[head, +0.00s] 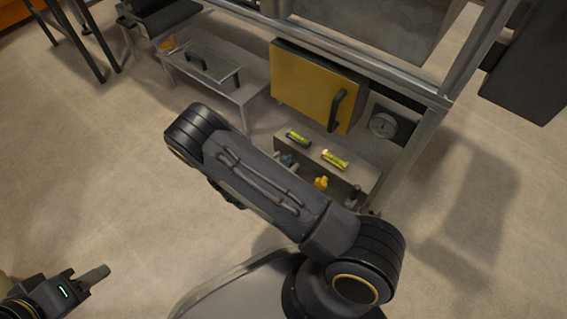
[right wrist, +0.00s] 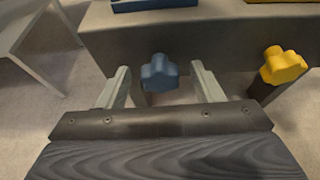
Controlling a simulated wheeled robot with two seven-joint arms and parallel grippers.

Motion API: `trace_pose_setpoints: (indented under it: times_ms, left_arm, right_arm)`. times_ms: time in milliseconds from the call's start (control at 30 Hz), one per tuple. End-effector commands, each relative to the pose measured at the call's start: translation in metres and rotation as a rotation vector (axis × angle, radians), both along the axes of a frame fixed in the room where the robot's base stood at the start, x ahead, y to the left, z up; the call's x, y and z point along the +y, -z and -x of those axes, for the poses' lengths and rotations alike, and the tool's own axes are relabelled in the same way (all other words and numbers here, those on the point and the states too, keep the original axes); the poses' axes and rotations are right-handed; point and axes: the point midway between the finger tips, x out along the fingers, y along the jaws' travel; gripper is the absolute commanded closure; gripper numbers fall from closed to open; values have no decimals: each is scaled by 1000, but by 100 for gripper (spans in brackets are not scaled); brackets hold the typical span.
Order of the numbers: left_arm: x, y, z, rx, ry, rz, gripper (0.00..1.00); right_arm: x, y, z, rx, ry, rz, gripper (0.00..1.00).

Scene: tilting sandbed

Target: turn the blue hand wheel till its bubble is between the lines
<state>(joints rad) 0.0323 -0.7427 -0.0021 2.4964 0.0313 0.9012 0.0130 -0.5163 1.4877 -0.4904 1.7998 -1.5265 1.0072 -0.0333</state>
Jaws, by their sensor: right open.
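The blue hand wheel (right wrist: 159,73) is on the front of the grey box, between the two fingers of my right gripper (right wrist: 160,68) in the right wrist view. The fingers are open, one on each side of the wheel, with gaps visible. In the head view the blue wheel (head: 289,161) is partly hidden by my arm. A level with a green vial (head: 298,137) lies on the box top above it; its bubble and lines are too small to read. My left gripper (head: 88,279) is at the lower left, far from the box; its opening is unclear.
A yellow hand wheel (right wrist: 284,65) is to the right of the blue one, with a yellow level (head: 334,160) above it. A yellow door (head: 303,90) with a black handle and a round gauge (head: 383,124) stand behind. A low bench (head: 240,97) is at left.

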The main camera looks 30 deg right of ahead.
Motion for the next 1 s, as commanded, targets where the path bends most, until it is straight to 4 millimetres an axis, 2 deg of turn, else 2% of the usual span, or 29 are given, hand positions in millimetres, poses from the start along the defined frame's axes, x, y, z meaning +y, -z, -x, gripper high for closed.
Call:
trace_pose_setpoints:
  times_ms: [100, 400, 733, 1000]
  left_arm:
    - [0, 0, 0, 0, 0, 0, 64]
    - [0, 0, 0, 0, 0, 0, 64]
    - [0, -3, 0, 0, 0, 0, 64]
    - [0, -9, 0, 0, 0, 0, 64]
  right_arm:
    - [0, 0, 0, 0, 0, 0, 43]
    - [0, 0, 0, 0, 0, 0, 82]
    - [1, -1, 0, 42, 1, 17, 83]
    - [2, 0, -2, 202, 1, 82, 83]
